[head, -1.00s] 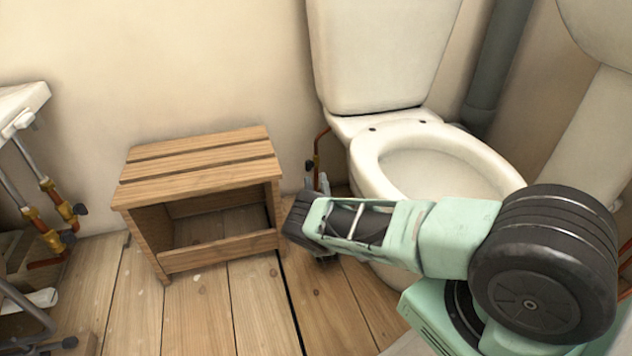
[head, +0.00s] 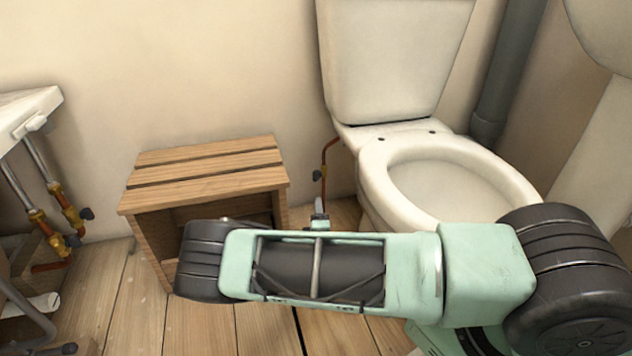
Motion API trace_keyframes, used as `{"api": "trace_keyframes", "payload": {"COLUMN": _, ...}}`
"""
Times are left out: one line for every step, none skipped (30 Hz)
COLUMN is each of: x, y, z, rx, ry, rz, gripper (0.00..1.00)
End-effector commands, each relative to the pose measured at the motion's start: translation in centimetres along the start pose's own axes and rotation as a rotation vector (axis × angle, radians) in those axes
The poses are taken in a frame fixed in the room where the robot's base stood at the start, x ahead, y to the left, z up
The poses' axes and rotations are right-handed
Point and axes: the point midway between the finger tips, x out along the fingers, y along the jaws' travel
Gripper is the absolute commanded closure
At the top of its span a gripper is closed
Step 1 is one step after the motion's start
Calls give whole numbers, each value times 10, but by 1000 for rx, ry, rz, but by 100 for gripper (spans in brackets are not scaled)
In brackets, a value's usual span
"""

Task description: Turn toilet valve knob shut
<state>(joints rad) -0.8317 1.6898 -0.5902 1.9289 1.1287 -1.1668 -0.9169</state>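The toilet (head: 428,165) stands against the back wall, right of centre. A thin copper supply pipe (head: 325,155) runs down the wall at its left side. The small dark valve knob (head: 316,175) sits on this pipe; its turn position is too small to tell. My gripper (head: 319,209) is mostly hidden behind my green and black arm. Only a grey piece, which looks like a fingertip, shows above the arm, just below the knob and apart from it in the picture. Whether the fingers are open or shut is hidden.
A wooden step stool (head: 205,175) stands left of the toilet, close to my arm. A sink (head: 25,110) with brass-fitted pipes (head: 62,205) is at the far left. A grey waste pipe (head: 507,80) rises behind the toilet.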

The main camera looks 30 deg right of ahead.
Motion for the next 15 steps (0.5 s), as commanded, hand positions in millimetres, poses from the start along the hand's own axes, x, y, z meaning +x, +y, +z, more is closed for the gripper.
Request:
{"api": "trace_keyframes", "payload": {"x": -1, "y": 0, "z": 1, "rx": -7, "ry": -7, "rz": -8, "gripper": 40}}
{"api": "trace_keyframes", "payload": {"x": -1, "y": 0, "z": 2, "rx": -9, "ry": -10, "rz": -11, "gripper": 40}}
{"api": "trace_keyframes", "payload": {"x": 2, "y": 0, "z": 2, "rx": -10, "ry": -11, "rz": -12, "gripper": 40}}
{"api": "trace_keyframes", "payload": {"x": 4, "y": -1, "z": 3, "rx": -9, "ry": -12, "rz": -12, "gripper": 40}}
{"api": "trace_keyframes", "payload": {"x": 8, "y": -2, "z": 3, "rx": -9, "ry": -12, "rz": -11, "gripper": 40}}
{"api": "trace_keyframes", "payload": {"x": 14, "y": -2, "z": 3, "rx": -8, "ry": -11, "rz": -10, "gripper": 40}}
{"api": "trace_keyframes", "payload": {"x": 18, "y": -3, "z": 3, "rx": -8, "ry": -12, "rz": -10, "gripper": 40}}
{"api": "trace_keyframes", "payload": {"x": 24, "y": -4, "z": 3, "rx": -8, "ry": -13, "rz": -10, "gripper": 40}}
{"api": "trace_keyframes", "payload": {"x": 31, "y": -4, "z": 3, "rx": -8, "ry": -12, "rz": -9, "gripper": 40}}
{"api": "trace_keyframes", "payload": {"x": 38, "y": -5, "z": 3, "rx": -7, "ry": -11, "rz": -9, "gripper": 40}}
{"api": "trace_keyframes", "payload": {"x": 44, "y": -5, "z": 4, "rx": -6, "ry": -13, "rz": -9, "gripper": 40}}
{"api": "trace_keyframes", "payload": {"x": 53, "y": -5, "z": 3, "rx": -6, "ry": -12, "rz": -9, "gripper": 40}}
{"api": "trace_keyframes", "payload": {"x": 59, "y": -5, "z": 3, "rx": -6, "ry": -12, "rz": -8, "gripper": 40}}
{"api": "trace_keyframes", "payload": {"x": 65, "y": -5, "z": 3, "rx": -6, "ry": -11, "rz": -8, "gripper": 40}}
{"api": "trace_keyframes", "payload": {"x": 74, "y": -6, "z": 4, "rx": -6, "ry": -12, "rz": -9, "gripper": 40}}
